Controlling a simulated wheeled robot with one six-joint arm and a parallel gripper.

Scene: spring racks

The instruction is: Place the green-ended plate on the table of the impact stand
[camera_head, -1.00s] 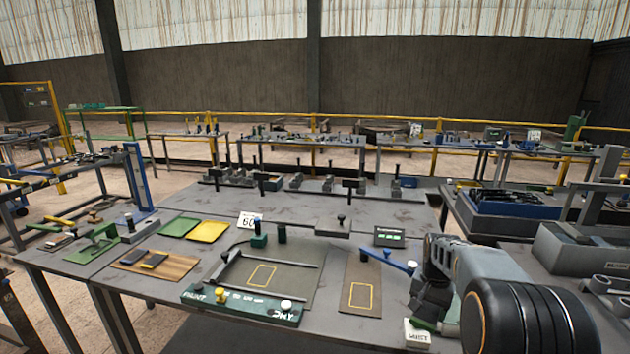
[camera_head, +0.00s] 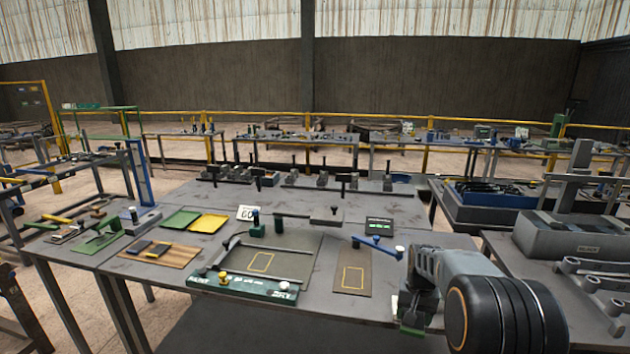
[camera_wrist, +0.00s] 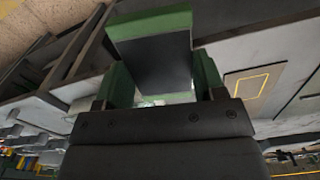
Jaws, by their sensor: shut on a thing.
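My gripper (camera_head: 414,318) is low at the right front in the head view, by the near edge of the workbench. It is shut on the green-ended plate (camera_wrist: 150,62). In the wrist view the plate is a dark flat piece with a bright green end, held between the two green fingers. In the head view only a little green (camera_head: 411,330) shows under the gripper. A grey stand with an upright column (camera_head: 574,238) is at the right and looks like the impact stand; its label is too small to read. Its table surface cannot be made out clearly.
The workbench (camera_head: 345,211) holds a green-edged fixture (camera_head: 243,286), a brown mat with a yellow outline (camera_head: 352,265), a blue lever (camera_head: 377,245), and green and yellow trays (camera_head: 207,223). Several grey spanner-like parts (camera_head: 592,283) lie before the stand.

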